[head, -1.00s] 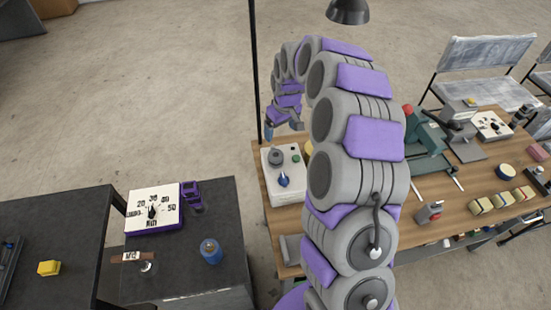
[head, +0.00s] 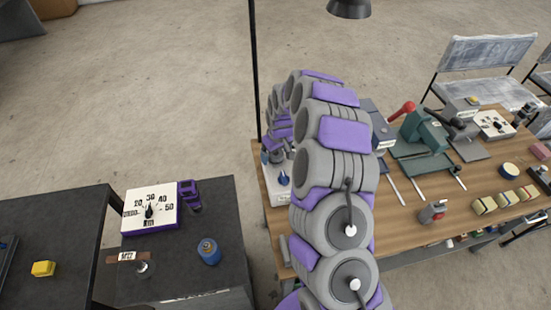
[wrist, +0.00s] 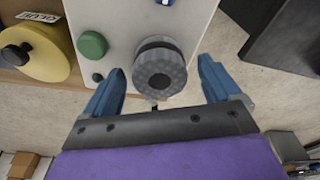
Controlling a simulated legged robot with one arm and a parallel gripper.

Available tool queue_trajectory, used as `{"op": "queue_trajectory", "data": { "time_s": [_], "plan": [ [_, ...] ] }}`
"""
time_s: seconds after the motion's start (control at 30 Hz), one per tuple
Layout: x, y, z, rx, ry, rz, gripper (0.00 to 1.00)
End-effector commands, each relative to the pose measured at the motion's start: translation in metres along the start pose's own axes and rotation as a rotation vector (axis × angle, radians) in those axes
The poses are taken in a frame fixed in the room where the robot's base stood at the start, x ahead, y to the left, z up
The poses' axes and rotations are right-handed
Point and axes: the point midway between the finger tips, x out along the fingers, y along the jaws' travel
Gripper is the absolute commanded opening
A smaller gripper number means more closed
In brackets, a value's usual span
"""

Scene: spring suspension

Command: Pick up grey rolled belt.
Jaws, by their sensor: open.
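A grey, round, ribbed thing with a dark band, which looks like the grey rolled belt (wrist: 160,68), sits on a white box (wrist: 118,16) in the wrist view. My gripper (wrist: 161,70) is open, with one blue finger to each side of the grey thing. I see no clear contact, and its height above the box is hard to tell. In the head view, the white box (head: 276,195) stands at the left end of the wooden table, partly hidden by my arm. The grey thing is mostly hidden there by my gripper and arm.
A green button (wrist: 92,44) and a yellow roll (wrist: 40,52) are close by on the left in the wrist view. The wooden table (head: 405,225) holds a green vise (head: 425,135) and several blocks. A dark cabinet (head: 235,240) stands left of the table, with a gap between.

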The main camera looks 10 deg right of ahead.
Motion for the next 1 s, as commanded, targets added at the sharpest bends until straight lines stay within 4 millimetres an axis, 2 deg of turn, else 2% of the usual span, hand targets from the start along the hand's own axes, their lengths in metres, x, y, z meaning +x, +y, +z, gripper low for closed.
{"op": "queue_trajectory", "data": {
  "time_s": [0.03, 0.1, 0.37, 1.0],
  "plan": [
    [0.0092, -0.0002, 0.0004, 0.0, -0.002, -0.001, 0.91],
    [0.0153, 0.0001, 0.0007, 0.0, -0.002, -0.001, 0.91],
    [0.0165, 0.0004, 0.0006, 0.001, -0.001, 0.0, 0.89],
    [0.0167, 0.0004, 0.0006, 0.002, -0.001, -0.001, 0.27]
  ]
}}
